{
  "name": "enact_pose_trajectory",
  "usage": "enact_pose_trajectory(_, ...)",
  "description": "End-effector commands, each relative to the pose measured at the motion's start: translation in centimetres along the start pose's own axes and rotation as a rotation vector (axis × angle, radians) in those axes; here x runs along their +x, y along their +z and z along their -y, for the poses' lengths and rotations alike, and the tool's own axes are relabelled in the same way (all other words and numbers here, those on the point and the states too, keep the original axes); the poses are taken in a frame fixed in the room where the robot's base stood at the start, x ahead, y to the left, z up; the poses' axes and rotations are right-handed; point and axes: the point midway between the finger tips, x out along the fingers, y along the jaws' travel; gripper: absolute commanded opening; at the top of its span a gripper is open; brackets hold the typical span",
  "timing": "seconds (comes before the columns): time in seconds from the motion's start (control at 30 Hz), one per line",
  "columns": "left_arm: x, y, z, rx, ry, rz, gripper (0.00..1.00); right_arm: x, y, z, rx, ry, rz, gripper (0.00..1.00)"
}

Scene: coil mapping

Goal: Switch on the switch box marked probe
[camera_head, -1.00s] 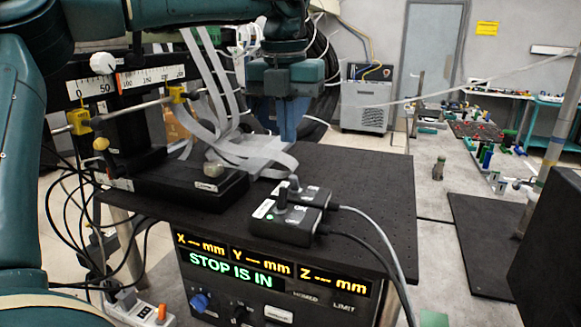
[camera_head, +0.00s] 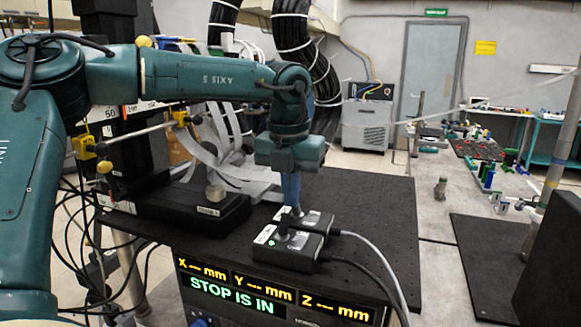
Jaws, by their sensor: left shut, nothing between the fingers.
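Two small black switch boxes sit on the black perforated table top. The near box (camera_head: 287,251) has a short black lever and a small green light on its left part. The far box (camera_head: 318,221) stands right behind it. Its label is too small to read, so I cannot tell which box is marked probe. My left gripper (camera_head: 291,200) is shut and empty, pointing down with its blue fingertips at the left end of the far box, by its lever. I cannot tell if they touch. The fingers partly hide that end. My right gripper is out of view.
Cables (camera_head: 364,248) run right from both boxes. A dark stage with a small grey block (camera_head: 215,194) and flat grey ribbon cables stands to the left. A display reading "STOP IS IN" (camera_head: 237,296) is below the table edge.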

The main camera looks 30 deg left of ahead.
Motion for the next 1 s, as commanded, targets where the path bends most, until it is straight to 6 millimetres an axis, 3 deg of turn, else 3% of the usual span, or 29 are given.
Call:
enact_pose_trajectory(0.27, 2.1, 0.0, 0.0, 0.000, -0.001, 0.000, 0.00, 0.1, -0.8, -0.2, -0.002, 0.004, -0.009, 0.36)
enact_pose_trajectory(1.0, 1.9, 0.0, -0.7, 0.000, 0.000, 0.002, 0.00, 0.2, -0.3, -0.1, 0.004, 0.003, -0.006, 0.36)
